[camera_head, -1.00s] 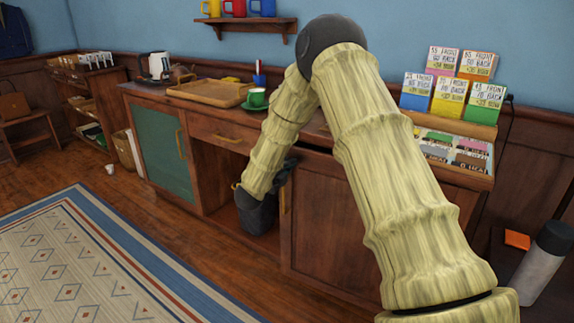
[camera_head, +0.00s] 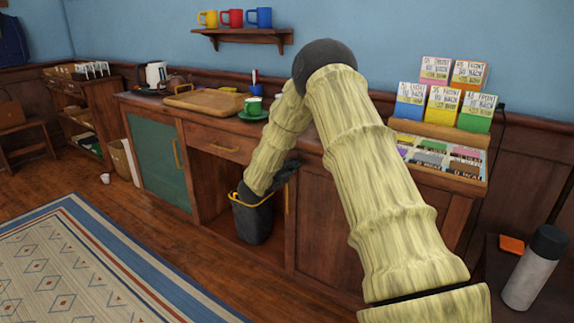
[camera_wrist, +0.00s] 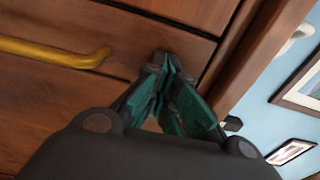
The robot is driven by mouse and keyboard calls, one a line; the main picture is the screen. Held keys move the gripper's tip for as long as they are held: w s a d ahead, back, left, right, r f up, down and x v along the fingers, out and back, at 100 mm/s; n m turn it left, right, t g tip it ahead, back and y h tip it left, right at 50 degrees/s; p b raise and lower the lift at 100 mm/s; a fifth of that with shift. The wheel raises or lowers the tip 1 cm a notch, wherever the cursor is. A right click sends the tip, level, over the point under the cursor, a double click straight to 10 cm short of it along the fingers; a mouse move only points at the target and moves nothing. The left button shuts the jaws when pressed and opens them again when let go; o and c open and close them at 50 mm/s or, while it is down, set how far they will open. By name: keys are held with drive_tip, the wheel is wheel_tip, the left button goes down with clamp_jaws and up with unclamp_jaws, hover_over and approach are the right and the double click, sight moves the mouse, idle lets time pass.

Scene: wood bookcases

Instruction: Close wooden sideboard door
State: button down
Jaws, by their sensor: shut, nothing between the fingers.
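The wooden sideboard (camera_head: 223,143) has a green-panelled door (camera_head: 158,160) at its left, which looks shut. Right of the open middle compartment is a plain wooden door (camera_head: 325,225) with a brass handle; my arm hides part of it, and I cannot tell whether it is fully shut. My gripper (camera_wrist: 168,62) is shut and empty, its teal fingertips close to the wood beside a seam. A brass handle (camera_wrist: 60,52) lies left of the fingers in the wrist view. In the head view my gripper is at the door's upper left edge, fingertips hard to make out.
A dark bin (camera_head: 253,222) stands in the open compartment below my gripper. Card racks (camera_head: 440,135) stand at the right. A grey bottle (camera_head: 535,270) is at lower right. The floor in front is clear.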

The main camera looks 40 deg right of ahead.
drive_tip(key=shift+d+r, duration=0.55)
drive_tip(key=shift+d, duration=0.05)
drive_tip(key=f+p+v, duration=0.1)
drive_tip(key=v, duration=1.4)
drive_tip(key=shift+p, duration=0.3)
drive_tip(key=shift+a, duration=0.1)
